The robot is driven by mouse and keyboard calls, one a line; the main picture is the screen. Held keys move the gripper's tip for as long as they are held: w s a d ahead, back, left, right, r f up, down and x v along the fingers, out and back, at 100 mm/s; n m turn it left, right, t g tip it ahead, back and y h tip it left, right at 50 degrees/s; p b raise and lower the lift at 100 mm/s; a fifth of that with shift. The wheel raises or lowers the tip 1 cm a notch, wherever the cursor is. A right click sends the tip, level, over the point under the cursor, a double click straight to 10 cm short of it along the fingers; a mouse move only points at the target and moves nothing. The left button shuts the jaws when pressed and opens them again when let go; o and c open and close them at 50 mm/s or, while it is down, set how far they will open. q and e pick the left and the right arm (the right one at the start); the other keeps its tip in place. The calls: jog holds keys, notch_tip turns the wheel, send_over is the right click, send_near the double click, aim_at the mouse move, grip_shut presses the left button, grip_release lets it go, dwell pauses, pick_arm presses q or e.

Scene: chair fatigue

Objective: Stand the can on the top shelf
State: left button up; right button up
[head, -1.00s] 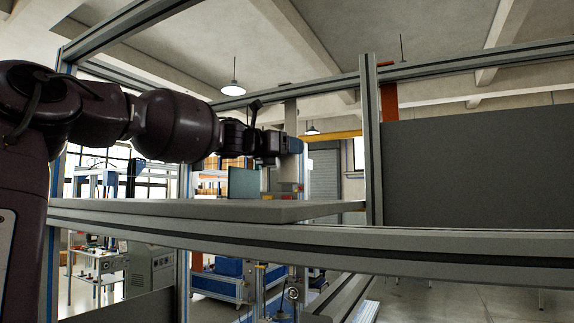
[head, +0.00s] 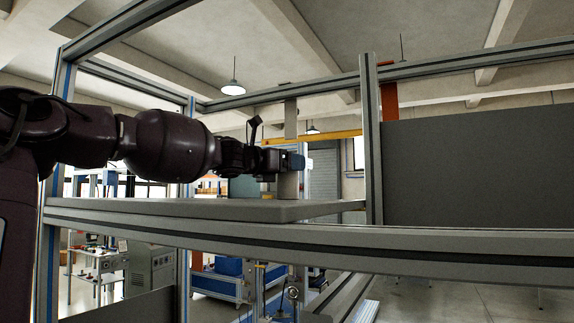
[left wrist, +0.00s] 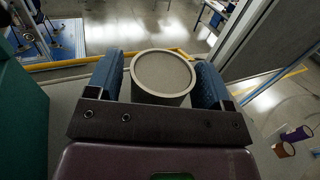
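The can (left wrist: 163,75) is a grey cylinder with a pale rim, seen from above in the left wrist view. It sits between the two blue finger pads of my left gripper (left wrist: 160,85), which is shut on it. In the head view the left gripper (head: 292,162) is low over the grey board of the top shelf (head: 225,209), near its right part. The near finger hides much of the can there. I cannot tell whether the can's bottom touches the board. My right gripper is in neither view.
A metal upright (head: 371,140) stands right of the gripper, with a dark grey panel (head: 480,165) beyond it. A rail (head: 330,238) runs along the shelf front. A teal block (left wrist: 20,115) stands close left of the gripper. The board's left part looks clear.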

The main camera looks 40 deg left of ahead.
pick_arm(q)
jog(key=shift+o, duration=0.7)
jog(key=shift+d, duration=0.1)
jog(key=shift+r, duration=0.2)
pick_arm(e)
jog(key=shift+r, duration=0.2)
pick_arm(q)
jog(key=shift+s, duration=0.8)
jog(key=s+b, duration=0.1)
jog(key=s, duration=0.2)
jog(key=s+b, duration=0.1)
jog(key=s, duration=0.1)
jog(key=s+b, duration=0.1)
jog(key=s, duration=0.2)
jog(key=shift+s+a, duration=0.35)
jog(key=shift+a, duration=0.05)
jog(key=shift+s+a, duration=0.1)
jog(key=shift+s, duration=0.75)
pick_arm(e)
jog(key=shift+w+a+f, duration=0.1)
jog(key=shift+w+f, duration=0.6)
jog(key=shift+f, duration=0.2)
